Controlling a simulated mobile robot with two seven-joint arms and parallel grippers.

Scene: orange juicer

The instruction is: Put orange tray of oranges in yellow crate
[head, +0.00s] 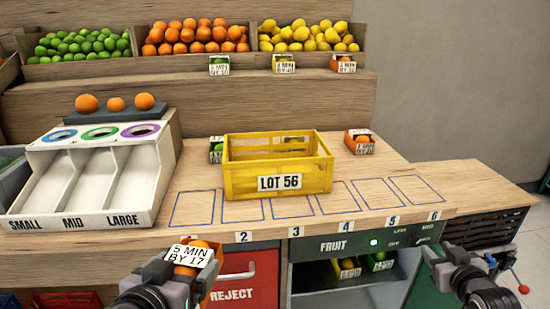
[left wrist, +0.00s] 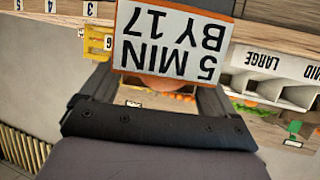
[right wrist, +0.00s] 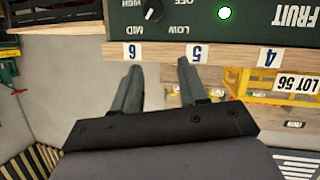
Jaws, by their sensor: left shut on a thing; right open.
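The orange tray of oranges (head: 207,284) has a white card reading "5 MIN BY 17" and is held in front of the counter, low and left of the crate. My left gripper (head: 183,283) is shut on it. In the left wrist view its card (left wrist: 170,42) fills the space between the fingers and hides most of the fruit. The yellow crate (head: 242,183), labelled LOT 56, stands upright on the counter. Its near wall hides part of its floor. My right gripper (head: 462,261) is open and empty in front of the counter at the right; its fingers (right wrist: 157,88) are apart.
Small trays of limes (head: 216,150) and oranges (head: 360,142) stand beside the crate. A white sorting chute (head: 88,180) stands at the left. Outlined numbered spaces in front of the crate are bare. The fruit cabinet (head: 352,244) and red reject bin (head: 238,275) are below.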

